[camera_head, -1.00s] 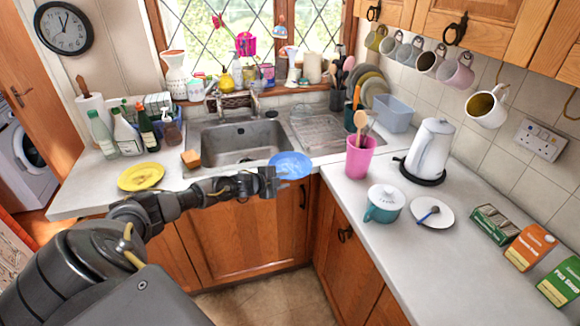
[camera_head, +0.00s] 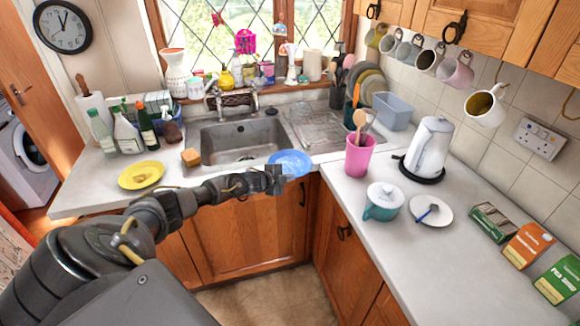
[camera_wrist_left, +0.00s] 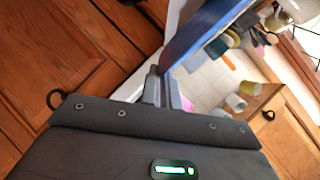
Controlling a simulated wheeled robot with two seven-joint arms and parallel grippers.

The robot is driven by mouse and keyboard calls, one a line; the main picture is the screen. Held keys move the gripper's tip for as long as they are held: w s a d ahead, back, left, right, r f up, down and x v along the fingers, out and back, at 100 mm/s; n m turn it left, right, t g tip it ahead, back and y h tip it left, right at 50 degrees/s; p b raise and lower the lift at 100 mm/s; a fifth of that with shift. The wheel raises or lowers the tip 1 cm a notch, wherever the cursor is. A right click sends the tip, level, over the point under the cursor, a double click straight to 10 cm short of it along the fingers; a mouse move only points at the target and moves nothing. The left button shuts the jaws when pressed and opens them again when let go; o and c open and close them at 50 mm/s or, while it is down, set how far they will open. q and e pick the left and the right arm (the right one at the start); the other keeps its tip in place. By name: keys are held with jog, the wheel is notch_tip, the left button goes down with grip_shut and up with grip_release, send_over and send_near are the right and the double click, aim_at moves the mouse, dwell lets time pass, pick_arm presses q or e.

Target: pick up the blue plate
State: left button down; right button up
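The blue plate (camera_head: 290,162) is at the front edge of the counter, in front of the sink's right side. It sits close to level in the head view. My left gripper (camera_head: 277,178) is at its near left rim. In the left wrist view, the plate (camera_wrist_left: 205,32) shows nearly edge-on as a blue band. The two fingers (camera_wrist_left: 164,84) there are close together, with the plate's rim between their tips. Whether the plate touches the counter is hard to tell. My right gripper is in neither view.
A yellow plate (camera_head: 141,175) and an orange sponge (camera_head: 191,157) lie left on the counter. The sink (camera_head: 243,141) is behind the blue plate. A pink utensil pot (camera_head: 359,158), a teal lidded pot (camera_head: 383,202) and a white saucer (camera_head: 431,212) stand to the right.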

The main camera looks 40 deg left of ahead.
pick_arm(q)
jog(key=s+a+r+b, duration=0.2)
jog(key=s+r, duration=0.4)
jog(key=s+a+r+b, duration=0.3)
jog(key=s+r, duration=0.4)
dwell(0.4)
